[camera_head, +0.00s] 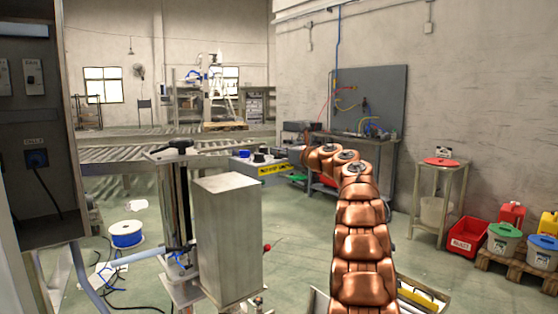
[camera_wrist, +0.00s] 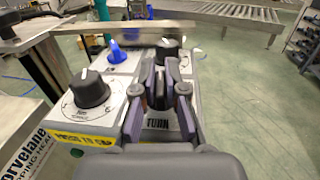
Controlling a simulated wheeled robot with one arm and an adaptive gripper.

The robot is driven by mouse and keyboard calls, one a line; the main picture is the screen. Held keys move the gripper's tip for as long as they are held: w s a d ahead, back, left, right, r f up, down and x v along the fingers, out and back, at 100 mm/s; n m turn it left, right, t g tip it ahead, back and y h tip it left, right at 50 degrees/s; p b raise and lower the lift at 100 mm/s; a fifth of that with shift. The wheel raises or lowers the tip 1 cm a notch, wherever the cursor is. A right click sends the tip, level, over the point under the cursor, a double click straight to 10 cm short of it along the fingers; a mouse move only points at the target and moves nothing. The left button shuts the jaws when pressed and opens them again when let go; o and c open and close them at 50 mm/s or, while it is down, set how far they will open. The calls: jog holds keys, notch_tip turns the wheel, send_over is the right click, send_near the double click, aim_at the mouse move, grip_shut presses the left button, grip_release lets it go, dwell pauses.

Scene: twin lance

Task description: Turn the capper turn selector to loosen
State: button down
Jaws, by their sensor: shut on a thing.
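The capper control box shows in the wrist view, with a grey top and a label reading TURN (camera_wrist: 157,124) below my gripper (camera_wrist: 168,84). My gripper's two fingers are closed in over the spot above that label, shut on the turn selector. The fingers hide the selector, so I cannot tell which way it points. A black torque knob (camera_wrist: 90,89) stands to the left on the same box. In the head view the box's yellow strip (camera_head: 275,169) shows left of my copper arm; my fingertips are not clear there.
A blue knob (camera_wrist: 116,52) and a black knob (camera_wrist: 167,48) stand close behind on the box. A grey metal column (camera_head: 228,240) stands in front of the box in the head view. A roller conveyor (camera_wrist: 235,12) runs behind.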

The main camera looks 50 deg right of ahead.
jog(key=shift+f+m+h+b, duration=0.3)
jog(key=shift+h+b, duration=0.2)
jog(key=shift+b, duration=0.15)
jog(key=m+h+b, duration=0.1)
jog(key=h+b, duration=0.1)
jog(key=shift+m+h, duration=0.4)
jog(key=shift+r+m+g+h, duration=0.15)
jog(key=shift+m+g+h, duration=0.25)
jog(key=shift+m+h, duration=0.4)
jog(key=shift+r+m+g+h, duration=0.1)
jog(key=shift+m+g+h, duration=0.35)
jog(key=shift+h, duration=0.65)
jog(key=shift+m+h, duration=0.25)
jog(key=shift+h, duration=0.05)
jog(key=shift+m+g+h, duration=0.3)
jog(key=shift+g+h, duration=0.05)
jog(key=shift+h, duration=0.05)
jog(key=c, duration=1.2)
grip_release()
jog(key=shift+s, duration=0.1)
